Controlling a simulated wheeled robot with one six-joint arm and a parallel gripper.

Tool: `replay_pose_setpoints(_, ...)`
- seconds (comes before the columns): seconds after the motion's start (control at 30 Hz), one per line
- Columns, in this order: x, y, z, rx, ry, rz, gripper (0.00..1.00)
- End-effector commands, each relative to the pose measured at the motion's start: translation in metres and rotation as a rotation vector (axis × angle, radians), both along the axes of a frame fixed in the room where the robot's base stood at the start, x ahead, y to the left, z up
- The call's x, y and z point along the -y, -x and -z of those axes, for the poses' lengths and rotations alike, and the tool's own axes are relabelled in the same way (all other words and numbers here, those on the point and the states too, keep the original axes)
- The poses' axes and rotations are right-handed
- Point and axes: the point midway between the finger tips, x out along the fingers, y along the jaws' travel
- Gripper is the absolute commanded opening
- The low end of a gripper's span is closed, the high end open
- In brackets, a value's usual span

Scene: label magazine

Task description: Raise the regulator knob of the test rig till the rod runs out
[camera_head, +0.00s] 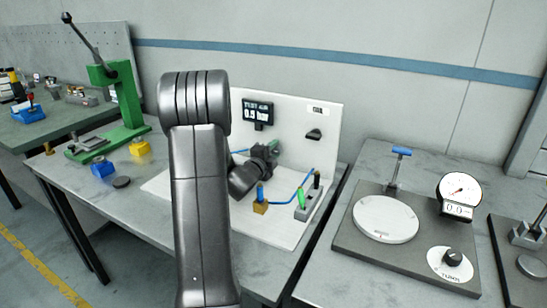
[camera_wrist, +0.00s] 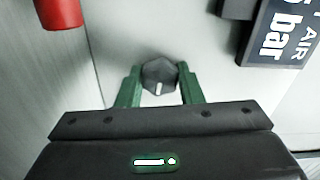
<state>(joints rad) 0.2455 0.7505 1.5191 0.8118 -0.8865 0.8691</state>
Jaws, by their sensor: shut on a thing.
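The test rig is a white upright panel (camera_head: 330,120) on a white base, with a black display (camera_head: 258,112) reading a low pressure of tenths of a bar. The display also shows, cut off, in the wrist view (camera_wrist: 280,38). The dark faceted regulator knob (camera_wrist: 158,75) with a white mark sits between the green fingers of my gripper (camera_wrist: 158,88), which is shut on it. In the head view my gripper (camera_head: 268,158) is at the panel, below the display, and the knob cannot be made out. I cannot make out the rod or whether it is out.
A brass block (camera_head: 260,207) and a grey block (camera_head: 308,203) with upright pins stand on the rig base, joined by a blue tube (camera_head: 284,204). A red cylinder (camera_wrist: 60,10) is near the gripper. A green press (camera_head: 118,95) stands left; a gauge plate (camera_head: 405,250) lies right.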

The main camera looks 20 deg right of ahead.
Motion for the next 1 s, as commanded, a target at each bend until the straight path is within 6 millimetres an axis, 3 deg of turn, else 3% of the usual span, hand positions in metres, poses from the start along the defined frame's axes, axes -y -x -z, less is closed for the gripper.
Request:
replay_pose_setpoints(0.27, 0.0, 0.0, 0.001, -0.001, -0.003, 0.0, 0.11)
replay_pose_setpoints(0.3, 0.0, 0.0, 0.001, -0.001, -0.003, 0.0, 0.39)
replay_pose_setpoints(0.4, 0.0, 0.0, 0.001, -0.002, -0.002, 0.0, 0.55)
replay_pose_setpoints(0.77, -0.005, 0.004, 0.0, -0.001, -0.002, -0.002, 0.55)
replay_pose_setpoints(1.0, -0.038, 0.032, 0.001, -0.002, -0.002, -0.004, 0.55)
